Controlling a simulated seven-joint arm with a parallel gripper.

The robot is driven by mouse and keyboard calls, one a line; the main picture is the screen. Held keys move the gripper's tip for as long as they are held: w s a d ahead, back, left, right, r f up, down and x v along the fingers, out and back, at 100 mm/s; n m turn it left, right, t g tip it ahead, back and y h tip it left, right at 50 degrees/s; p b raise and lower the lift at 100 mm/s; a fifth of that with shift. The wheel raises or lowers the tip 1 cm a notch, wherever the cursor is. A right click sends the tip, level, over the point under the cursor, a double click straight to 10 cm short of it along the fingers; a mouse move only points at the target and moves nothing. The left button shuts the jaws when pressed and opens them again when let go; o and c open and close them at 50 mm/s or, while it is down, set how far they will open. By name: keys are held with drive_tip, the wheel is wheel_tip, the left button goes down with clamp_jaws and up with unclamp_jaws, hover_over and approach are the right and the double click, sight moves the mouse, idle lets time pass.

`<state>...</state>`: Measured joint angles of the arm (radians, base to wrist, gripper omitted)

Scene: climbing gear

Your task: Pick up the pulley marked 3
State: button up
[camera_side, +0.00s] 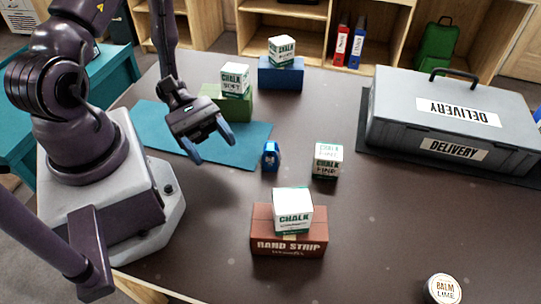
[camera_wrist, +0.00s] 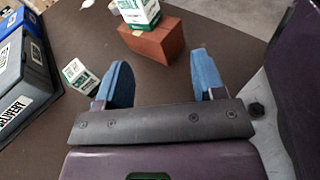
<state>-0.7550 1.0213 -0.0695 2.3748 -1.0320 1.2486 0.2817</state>
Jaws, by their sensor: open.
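A small blue pulley (camera_side: 270,156) with a white mark stands on the dark table in the side view. The mark is too small to read as a number. My gripper (camera_side: 211,144) is open and empty above the teal mat (camera_side: 248,150), to the left of the pulley and apart from it. In the wrist view, both blue fingers of my gripper (camera_wrist: 162,75) are spread with nothing between them. I cannot make out the pulley in the wrist view.
A chalk box (camera_side: 327,161) stands right of the pulley. Another chalk box (camera_side: 292,211) sits on the red hand strip box (camera_side: 288,243) in front. Chalk boxes on green (camera_side: 238,105) and blue (camera_side: 280,75) blocks stand behind. A grey delivery case (camera_side: 400,125) is at right.

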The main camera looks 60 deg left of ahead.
sight(265, 146)
drive_tip(key=w+f+n+t, duration=0.1)
drive_tip(key=n+t, duration=0.1)
drive_tip(key=t, duration=0.1)
drive_tip(key=w+f+n+t+y, duration=0.1)
drive_tip(key=f+n+t, duration=0.1)
drive_tip(key=n+t, duration=0.1)
drive_tip(key=f+n+t, duration=0.1)
drive_tip(key=n+t, duration=0.2)
drive_tip(key=shift+w+f+y, duration=0.25)
drive_tip(key=shift+w+y, duration=0.05)
drive_tip(key=shift+w, duration=0.1)
drive_tip(key=w+a+f+n+t+y, duration=0.1)
drive_tip(key=y, duration=0.1)
drive_tip(key=w+a+n+t+y, duration=0.1)
drive_tip(key=w+t, duration=0.1)
drive_tip(key=shift+a+f+n+y, duration=0.3)
drive_tip(key=shift+f+n+y, duration=0.1)
drive_tip(key=shift+w+a+t+y, duration=0.25)
drive_tip(key=shift+t+y, duration=0.15)
drive_tip(key=shift+t, duration=0.1)
drive_tip(key=x, duration=0.7)
drive_tip(key=shift+w+d+r, duration=0.1)
drive_tip(key=shift+w+d, duration=0.05)
drive_tip(key=shift+c, duration=0.4)
drive_tip(key=c, duration=0.9)
